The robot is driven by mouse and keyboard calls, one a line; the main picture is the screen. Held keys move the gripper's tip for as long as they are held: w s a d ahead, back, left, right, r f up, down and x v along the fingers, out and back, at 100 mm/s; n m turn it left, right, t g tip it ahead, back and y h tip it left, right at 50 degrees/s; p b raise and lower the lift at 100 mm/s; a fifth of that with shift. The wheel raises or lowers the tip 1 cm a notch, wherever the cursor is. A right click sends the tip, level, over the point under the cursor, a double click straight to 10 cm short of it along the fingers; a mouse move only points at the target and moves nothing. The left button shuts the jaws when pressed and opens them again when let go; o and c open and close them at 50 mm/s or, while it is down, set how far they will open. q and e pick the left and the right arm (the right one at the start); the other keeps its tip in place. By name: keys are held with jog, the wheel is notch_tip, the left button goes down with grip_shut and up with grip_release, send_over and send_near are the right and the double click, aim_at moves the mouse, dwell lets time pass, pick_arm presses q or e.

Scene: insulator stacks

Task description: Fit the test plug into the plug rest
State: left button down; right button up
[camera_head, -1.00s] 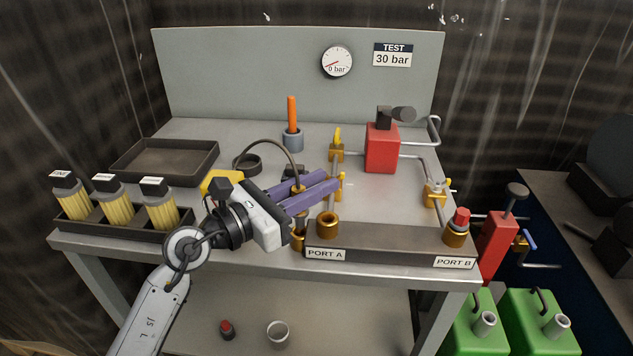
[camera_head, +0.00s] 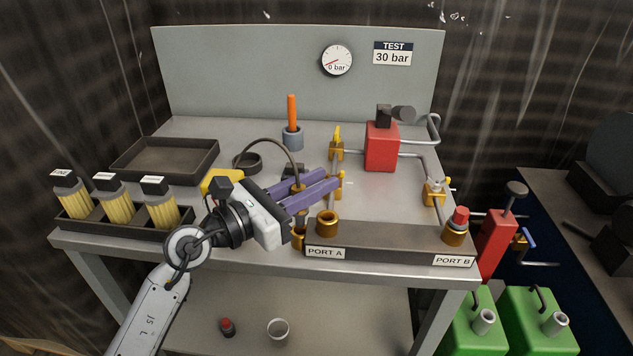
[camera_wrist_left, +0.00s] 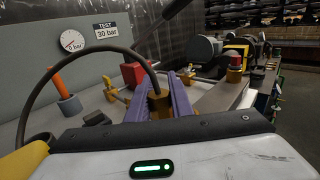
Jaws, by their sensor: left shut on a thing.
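My left gripper (camera_head: 311,192) is shut on the brass test plug (camera_head: 298,188), with its purple fingers on either side. A dark hose arches up from the plug. In the left wrist view, the plug (camera_wrist_left: 158,104) sits between the fingers, with the hose bending over to the left. A brass piece (camera_head: 298,238) shows below the fingers, left of the PORT A block; I cannot tell if it is the plug's lower end or the plug rest. The gripper hides much of that spot. My right gripper is not in view.
A brass PORT A socket (camera_head: 327,222) stands close right of the fingers; a red-topped fitting (camera_head: 459,225) is at PORT B. Behind are an orange-handled tool in a cup (camera_head: 293,138), a red pump (camera_head: 382,148) and brass valves. A rack of yellow insulators (camera_head: 115,222) stands left.

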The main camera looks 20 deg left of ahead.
pick_arm(q)
jog(key=shift+p, duration=0.4)
dwell(0.7)
jog(key=shift+f+b, duration=1.55)
jog(key=shift+f, duration=0.45)
jog(key=c, duration=1.6)
grip_release()
jog(key=shift+c, duration=0.2)
jog(key=shift+o, duration=0.6)
jog(key=shift+f, duration=0.15)
jog(key=shift+f, duration=0.1)
jog(key=b+v, duration=0.1)
jog(key=v, duration=0.8)
jog(key=shift+s+a, duration=0.2)
jog(key=shift+s, duration=0.1)
jog(key=shift+s+a+r, duration=0.15)
jog(key=shift+s+r, duration=0.15)
jog(key=shift+r, duration=0.05)
